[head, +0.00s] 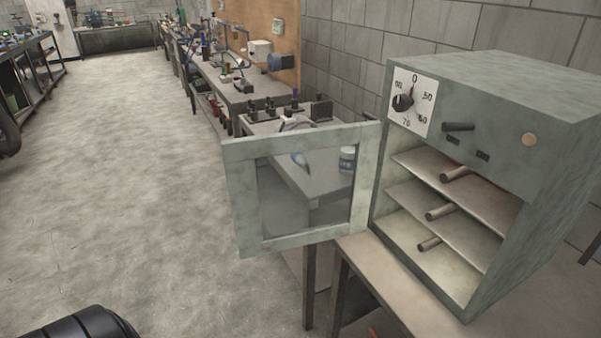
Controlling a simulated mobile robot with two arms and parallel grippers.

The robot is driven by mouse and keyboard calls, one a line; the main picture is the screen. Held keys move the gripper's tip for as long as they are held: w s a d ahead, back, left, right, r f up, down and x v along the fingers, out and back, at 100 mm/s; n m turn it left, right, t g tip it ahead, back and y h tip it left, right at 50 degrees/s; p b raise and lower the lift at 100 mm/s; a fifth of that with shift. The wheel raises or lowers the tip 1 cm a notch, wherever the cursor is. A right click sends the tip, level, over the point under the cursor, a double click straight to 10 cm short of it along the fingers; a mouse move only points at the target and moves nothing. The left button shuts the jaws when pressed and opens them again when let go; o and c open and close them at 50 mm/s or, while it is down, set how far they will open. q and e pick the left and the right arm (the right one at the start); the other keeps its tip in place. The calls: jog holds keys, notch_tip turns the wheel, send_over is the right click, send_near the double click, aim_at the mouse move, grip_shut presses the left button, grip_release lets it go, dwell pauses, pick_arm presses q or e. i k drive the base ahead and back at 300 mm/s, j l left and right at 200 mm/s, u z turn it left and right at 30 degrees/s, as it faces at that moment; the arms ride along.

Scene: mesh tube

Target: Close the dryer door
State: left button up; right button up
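The dryer (545,110) is a grey-green metal box on a bench at the right, with a dial and a knob on its upper front. Its door (243,200), a pale green frame around a clear pane, stands wide open. The door is hinged at the left side of the dryer front and reaches out to the left over the bench edge. Inside the dryer, shelves (440,200) hold several short tubes (440,212). Neither of my grippers shows, and nothing touches the door.
The bench (375,275) under the dryer has a pale top. Behind the door a long workbench (230,88) with tools and small devices runs along the wall. The concrete floor (130,180) at the left is clear. A black rounded part (85,325) shows at the bottom left.

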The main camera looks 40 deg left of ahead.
aim_at(239, 155)
jog(key=i+j+z, duration=0.1)
jog(key=j+z, duration=0.15)
jog(key=j, duration=0.3)
jog(key=j+z, duration=0.3)
jog(key=j, duration=0.2)
jog(key=j+z, duration=0.25)
jog(key=j, duration=0.3)
jog(key=j+z, duration=0.25)
jog(key=j, duration=0.3)
jog(key=k+j+z, duration=0.15)
jog(key=j+z, duration=0.15)
jog(key=j, duration=0.2)
jog(key=k+j+z, duration=0.25)
jog(key=j, duration=0.25)
jog(key=i+j, duration=0.05)
jog(key=i, duration=0.05)
